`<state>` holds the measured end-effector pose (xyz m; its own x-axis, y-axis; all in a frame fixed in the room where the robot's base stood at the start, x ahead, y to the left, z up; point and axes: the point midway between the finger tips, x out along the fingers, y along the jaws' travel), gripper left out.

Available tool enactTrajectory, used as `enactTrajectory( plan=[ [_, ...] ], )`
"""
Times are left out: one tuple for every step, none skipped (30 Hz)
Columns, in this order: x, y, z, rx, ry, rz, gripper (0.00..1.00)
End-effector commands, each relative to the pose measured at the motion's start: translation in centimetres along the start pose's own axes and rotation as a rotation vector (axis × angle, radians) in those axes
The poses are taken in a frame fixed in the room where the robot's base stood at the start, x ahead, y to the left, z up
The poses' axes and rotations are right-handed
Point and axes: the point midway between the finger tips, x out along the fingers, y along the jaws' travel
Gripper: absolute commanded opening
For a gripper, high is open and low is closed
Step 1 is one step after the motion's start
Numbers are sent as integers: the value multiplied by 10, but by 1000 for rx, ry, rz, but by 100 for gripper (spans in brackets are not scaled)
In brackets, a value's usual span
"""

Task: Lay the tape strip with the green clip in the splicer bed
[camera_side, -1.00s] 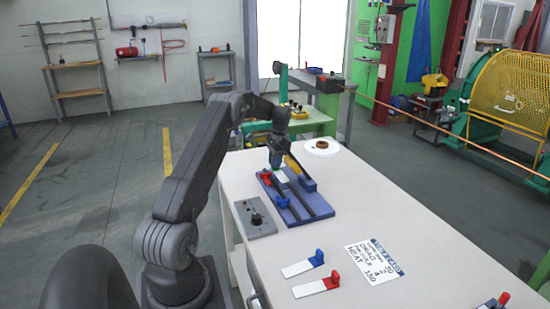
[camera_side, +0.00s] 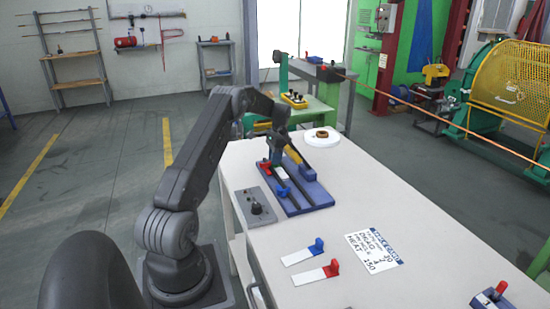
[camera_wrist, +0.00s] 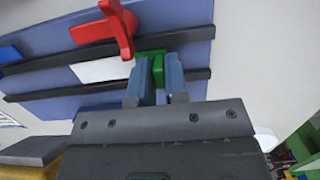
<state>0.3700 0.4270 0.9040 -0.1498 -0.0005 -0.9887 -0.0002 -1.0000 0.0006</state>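The splicer bed (camera_side: 314,197) is a blue block with dark rails on the table. In the wrist view, the white tape strip (camera_wrist: 92,70) lies between the bed's two dark rails (camera_wrist: 50,90), with a red lever (camera_wrist: 118,28) above it. The green clip (camera_wrist: 157,66) is at the strip's right end. My gripper (camera_wrist: 161,72) has its blue fingers closed on either side of the clip. In the side view my gripper (camera_side: 277,158) is low over the far part of the bed. I cannot tell whether the strip touches the bed floor.
A grey control box (camera_side: 256,206) stands left of the bed. Strips with a blue clip (camera_side: 303,251) and a red clip (camera_side: 318,273) lie in front. A label card (camera_side: 374,250) lies to the right, and a white disc (camera_side: 321,138) behind.

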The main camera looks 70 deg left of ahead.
Motion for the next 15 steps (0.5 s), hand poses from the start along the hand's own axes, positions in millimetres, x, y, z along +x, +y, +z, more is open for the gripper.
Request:
enactTrajectory(
  plan=[
    [0, 0, 0, 0, 0, 0, 19],
    [0, 0, 0, 0, 0, 0, 21],
    [0, 0, 0, 0, 0, 0, 25],
    [0, 0, 0, 0, 0, 0, 28],
    [0, 0, 0, 0, 0, 0, 31],
    [0, 0, 0, 0, 0, 0, 35],
    [0, 0, 0, 0, 0, 0, 38],
    [0, 0, 0, 0, 0, 0, 41],
    [0, 0, 0, 0, 0, 0, 42],
    [0, 0, 0, 0, 0, 0, 42],
    [0, 0, 0, 0, 0, 0, 42],
    [0, 0, 0, 0, 0, 0, 42],
    [0, 0, 0, 0, 0, 0, 42],
    [0, 0, 0, 0, 0, 0, 42],
    [-1, 0, 0, 0, 0, 0, 42]
  ],
)
